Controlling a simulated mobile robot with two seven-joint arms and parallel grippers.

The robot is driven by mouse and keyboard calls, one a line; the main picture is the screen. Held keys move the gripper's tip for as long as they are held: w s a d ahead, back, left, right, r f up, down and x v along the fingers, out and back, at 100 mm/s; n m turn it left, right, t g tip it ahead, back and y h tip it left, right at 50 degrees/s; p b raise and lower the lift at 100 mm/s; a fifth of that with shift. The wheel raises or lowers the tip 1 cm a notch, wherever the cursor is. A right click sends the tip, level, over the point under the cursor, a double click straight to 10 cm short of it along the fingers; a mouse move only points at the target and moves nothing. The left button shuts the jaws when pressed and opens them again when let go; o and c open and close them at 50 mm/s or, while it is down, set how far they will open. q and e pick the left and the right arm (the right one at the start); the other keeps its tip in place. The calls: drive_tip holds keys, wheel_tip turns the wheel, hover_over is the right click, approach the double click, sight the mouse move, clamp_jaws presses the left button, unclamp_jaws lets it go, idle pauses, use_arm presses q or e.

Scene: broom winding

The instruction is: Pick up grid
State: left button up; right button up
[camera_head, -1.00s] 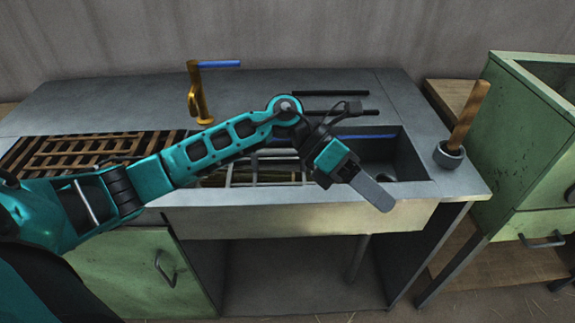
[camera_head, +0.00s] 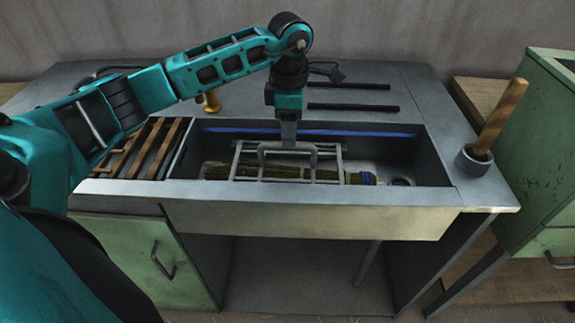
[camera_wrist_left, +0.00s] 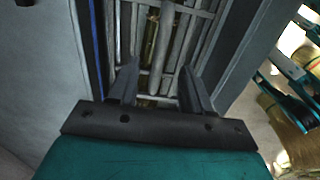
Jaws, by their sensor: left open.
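The grid (camera_head: 313,168) is a grey metal frame of bars with a raised handle (camera_head: 315,152). It lies in the sink basin over a bundle of brownish-green stalks (camera_head: 214,171). My left gripper (camera_head: 288,142) points straight down at the handle and hides part of it. In the left wrist view, my left gripper (camera_wrist_left: 160,85) is open, with its two fingers apart on either side of the handle bar (camera_wrist_left: 166,50). Whether the fingers touch the bar cannot be told. My right gripper is not in view.
Brown wooden slats (camera_head: 150,150) lie at the left. A gold faucet (camera_head: 212,101) stands behind. Two black rods (camera_head: 350,108) lie on the counter behind. A cup with a wooden handle (camera_head: 475,162) stands at the right.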

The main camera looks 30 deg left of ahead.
sight(262, 151)
use_arm(q)
drive_tip(key=f, duration=0.5)
drive_tip(key=shift+a+f, duration=0.2)
drive_tip(key=shift+f, duration=0.1)
drive_tip(key=shift+c, duration=0.2)
clamp_jaws()
drive_tip(key=shift+r, duration=0.15)
idle(0.9)
